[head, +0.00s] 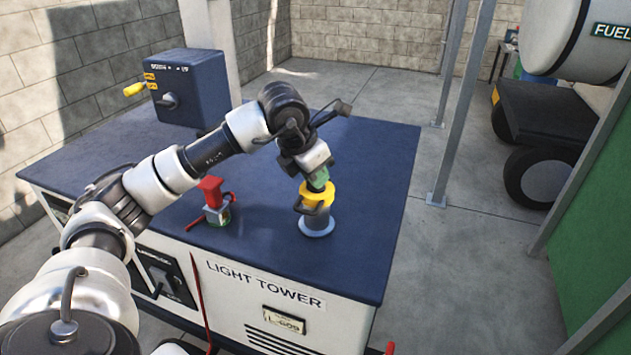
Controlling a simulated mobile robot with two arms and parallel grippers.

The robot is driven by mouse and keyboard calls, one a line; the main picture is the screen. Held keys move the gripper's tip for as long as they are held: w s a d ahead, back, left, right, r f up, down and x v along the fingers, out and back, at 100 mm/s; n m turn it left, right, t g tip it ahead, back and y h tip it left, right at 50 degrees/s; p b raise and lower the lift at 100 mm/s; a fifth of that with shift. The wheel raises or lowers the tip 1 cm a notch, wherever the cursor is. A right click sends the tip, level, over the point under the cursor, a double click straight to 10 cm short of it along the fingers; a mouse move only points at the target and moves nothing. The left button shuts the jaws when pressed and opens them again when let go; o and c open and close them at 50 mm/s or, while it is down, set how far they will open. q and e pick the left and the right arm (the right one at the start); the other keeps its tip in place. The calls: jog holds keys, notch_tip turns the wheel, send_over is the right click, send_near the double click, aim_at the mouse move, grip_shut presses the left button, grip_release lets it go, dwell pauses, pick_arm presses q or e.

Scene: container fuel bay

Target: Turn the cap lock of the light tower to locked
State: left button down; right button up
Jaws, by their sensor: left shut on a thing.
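The light tower is a low cabinet with a dark blue top (360,150) and a white front lettered LIGHT TOWER. A yellow cap (318,193) sits on a short grey filler neck (318,222) near the front right of the top. A dark curved piece shows at the cap's front left. My left gripper (317,176) comes down from above and is shut on the cap lock at the top of the yellow cap. A green part shows there; the fingertips and the lock's setting are hard to make out. My right gripper is not in view.
A red-topped fitting (211,190) with a red lever stands on the top, left of the cap. A dark blue box (190,88) with a yellow handle (134,89) stands at the back left. Metal posts (464,110) and a fuel tank trailer (545,120) are on the right.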

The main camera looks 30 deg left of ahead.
pick_arm(q)
jog(key=m, duration=0.2)
jog(key=m+g+h+b, duration=0.1)
jog(key=m, duration=0.1)
jog(key=shift+f+m+h, duration=0.2)
jog(key=shift+m+h, duration=0.1)
jog(key=m+g, duration=0.1)
jog(key=m, duration=0.2)
jog(key=shift+m+h, duration=0.3)
jog(key=shift+h, duration=0.1)
jog(key=shift+m+g, duration=0.7)
jog(key=shift+m, duration=0.9)
jog(key=shift+f+h, duration=0.1)
jog(key=shift+h, duration=0.2)
jog(key=c, duration=1.5)
grip_release()
jog(key=o, duration=0.3)
jog(key=shift+s, duration=0.15)
jog(key=shift+o, duration=0.2)
jog(key=shift+w+a, duration=0.1)
jog(key=shift+w, duration=0.25)
jog(key=w+v, duration=0.1)
jog(key=v, duration=0.9)
jog(key=shift+s+r+b, duration=0.3)
jog(key=shift+s+r, duration=0.1)
jog(key=shift+a, duration=0.15)
